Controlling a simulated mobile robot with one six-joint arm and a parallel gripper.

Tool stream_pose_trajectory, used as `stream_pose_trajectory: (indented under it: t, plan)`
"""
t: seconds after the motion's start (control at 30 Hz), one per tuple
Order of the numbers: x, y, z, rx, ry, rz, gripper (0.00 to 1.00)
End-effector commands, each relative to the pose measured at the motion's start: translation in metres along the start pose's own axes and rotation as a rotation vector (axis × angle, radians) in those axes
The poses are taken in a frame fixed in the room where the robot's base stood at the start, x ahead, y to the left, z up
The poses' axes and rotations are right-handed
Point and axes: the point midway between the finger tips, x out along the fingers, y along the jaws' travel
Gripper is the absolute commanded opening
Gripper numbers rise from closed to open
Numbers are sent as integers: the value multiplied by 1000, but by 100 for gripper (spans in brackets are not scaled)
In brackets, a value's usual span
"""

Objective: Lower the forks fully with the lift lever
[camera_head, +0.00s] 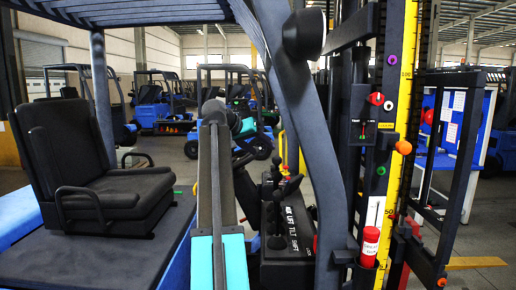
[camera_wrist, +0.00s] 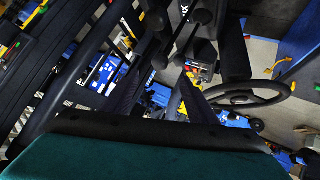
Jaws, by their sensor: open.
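The lever console (camera_head: 293,232) stands right of my arm in the head view, with white lettering that includes LIFT and TILT. Several black-knobbed levers (camera_head: 277,190) rise from it, crowded together; I cannot tell which is the lift lever. In the wrist view, dark lever knobs (camera_wrist: 204,14) show at the top, beyond my gripper. My gripper (camera_wrist: 160,96) shows there as two dark, separated fingers, open with nothing between them. In the head view its fingertips are hard to make out. The forks cannot be made out; the mast's yellow height scale (camera_head: 398,130) is at right.
The black seat (camera_head: 80,165) is at left. A steering wheel (camera_wrist: 248,94) is at right in the wrist view. A thick dark pillar (camera_head: 310,120) slants down close to the console's right side. A red cylinder (camera_head: 370,245) stands by the mast. Other forklifts fill the background.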

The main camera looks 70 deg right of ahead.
Motion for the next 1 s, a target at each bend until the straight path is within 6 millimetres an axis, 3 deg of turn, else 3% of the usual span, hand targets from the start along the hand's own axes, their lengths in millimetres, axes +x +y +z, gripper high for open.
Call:
stream_pose_trajectory:
  t: [0.8,1.0]
  plan:
    - [95,-2,0,-1,0,-1,53]
    - [110,-2,0,-2,0,-2,53]
